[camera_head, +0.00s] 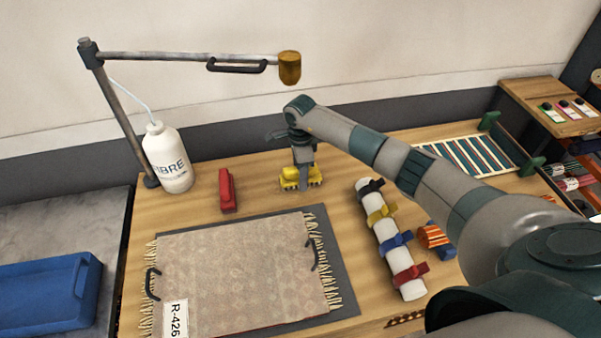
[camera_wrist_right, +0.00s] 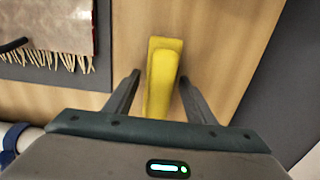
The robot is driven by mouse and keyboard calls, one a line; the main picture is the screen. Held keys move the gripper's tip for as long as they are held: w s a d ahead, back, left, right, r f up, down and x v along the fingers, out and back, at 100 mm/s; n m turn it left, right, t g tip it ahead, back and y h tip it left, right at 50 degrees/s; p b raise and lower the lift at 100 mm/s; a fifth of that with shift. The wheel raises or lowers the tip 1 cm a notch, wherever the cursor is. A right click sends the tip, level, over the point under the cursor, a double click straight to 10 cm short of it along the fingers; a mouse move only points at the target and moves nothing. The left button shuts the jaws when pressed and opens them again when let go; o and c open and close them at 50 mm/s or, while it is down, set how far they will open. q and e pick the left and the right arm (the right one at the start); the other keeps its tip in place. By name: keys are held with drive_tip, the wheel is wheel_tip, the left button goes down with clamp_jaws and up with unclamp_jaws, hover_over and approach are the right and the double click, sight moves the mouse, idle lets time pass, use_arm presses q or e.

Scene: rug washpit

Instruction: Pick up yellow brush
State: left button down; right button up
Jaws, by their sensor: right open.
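The yellow brush (camera_head: 289,184) lies on the wooden table behind the rug's far right corner. In the head view my right gripper (camera_head: 303,181) points down over it and hides its middle. In the right wrist view the yellow brush (camera_wrist_right: 162,78) runs lengthwise between the two dark fingers of my right gripper (camera_wrist_right: 160,92). The fingers are open, one on each side, with a visible gap to the brush. I cannot tell how far down the fingertips reach. My left gripper is not in view.
A red brush-like block (camera_head: 227,190) lies left of the yellow brush. A patterned rug (camera_head: 245,275) lies in front. A white roll with coloured straps (camera_head: 391,240) is at right. A white bottle (camera_head: 168,160) and a post with a horizontal arm (camera_head: 180,57) stand at back left.

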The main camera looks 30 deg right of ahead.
drive_tip(key=shift+f, duration=0.5)
drive_tip(key=c, duration=1.2)
drive_tip(key=shift+o, duration=0.2)
drive_tip(key=shift+r, duration=0.1)
drive_tip(key=shift+r+b, duration=0.55)
wheel_tip(320, 180, up, 2)
drive_tip(key=shift+w+r+b, duration=0.1)
drive_tip(key=shift+b, duration=0.75)
drive_tip(key=s+d+r+b, duration=0.5)
drive_tip(key=s+d+r, duration=0.2)
drive_tip(key=d, duration=0.2)
drive_tip(key=shift+d+r, duration=0.3)
drive_tip(key=shift+d, duration=0.05)
